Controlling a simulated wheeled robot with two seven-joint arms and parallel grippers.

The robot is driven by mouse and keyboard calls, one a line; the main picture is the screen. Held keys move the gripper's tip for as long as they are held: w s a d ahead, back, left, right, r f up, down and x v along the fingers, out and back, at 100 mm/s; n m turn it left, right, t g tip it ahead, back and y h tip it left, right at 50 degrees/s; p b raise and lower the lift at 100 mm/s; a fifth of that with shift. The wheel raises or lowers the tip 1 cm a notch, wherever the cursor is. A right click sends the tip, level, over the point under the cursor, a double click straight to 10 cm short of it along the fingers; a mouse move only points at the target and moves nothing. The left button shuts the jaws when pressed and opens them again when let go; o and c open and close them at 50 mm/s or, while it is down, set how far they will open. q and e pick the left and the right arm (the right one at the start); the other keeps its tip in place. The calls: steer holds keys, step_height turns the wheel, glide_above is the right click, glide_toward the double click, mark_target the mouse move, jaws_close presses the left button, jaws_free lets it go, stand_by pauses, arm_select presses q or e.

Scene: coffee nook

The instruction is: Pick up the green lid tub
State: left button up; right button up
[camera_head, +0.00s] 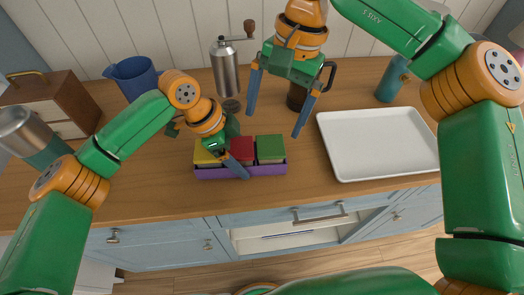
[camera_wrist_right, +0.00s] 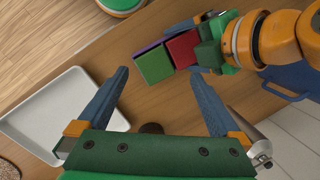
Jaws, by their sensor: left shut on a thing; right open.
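The tub with the green lid (camera_head: 271,149) sits at the right end of a purple holder (camera_head: 262,171), beside tubs with a red lid (camera_head: 241,150) and a yellow lid (camera_head: 204,155). In the right wrist view the green lid (camera_wrist_right: 154,65) lies nearest the white tray. My left gripper (camera_head: 238,164) is over the holder, with its fingers on either side of the red-lidded tub; it appears shut on that tub. The yellow-lidded tub is partly covered by it. My right gripper (camera_head: 274,124) is open and empty, above the counter behind the green-lidded tub.
A white tray (camera_head: 377,177) lies on the counter at right. A dark mug (camera_head: 297,97) stands behind my right gripper. A grinder (camera_head: 225,70), a blue jug (camera_head: 131,77) and a wooden cabinet (camera_head: 62,92) stand at back left; a teal bottle (camera_head: 391,81) at back right.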

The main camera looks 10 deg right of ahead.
mark_target(272, 144)
arm_select(q)
steer(key=shift+d, duration=0.1)
arm_select(e)
steer(key=d+r+m+y, duration=0.2)
steer(key=d+m, duration=0.3)
steer(key=m, duration=0.6)
steer(key=shift+m+t, duration=0.3)
steer(key=shift+t, duration=0.1)
steer(key=x, duration=1.2)
steer(key=shift+w+f, duration=0.15)
steer(key=shift+w, duration=0.25)
steer(key=c, duration=1.3)
arm_select(q)
steer(key=o, duration=1.2)
steer(key=shift+c, duration=0.2)
steer(key=v, duration=1.2)
steer(key=shift+r, duration=0.1)
arm_select(e)
step_height(272, 144, up, 10)
steer(key=shift+c, duration=0.2)
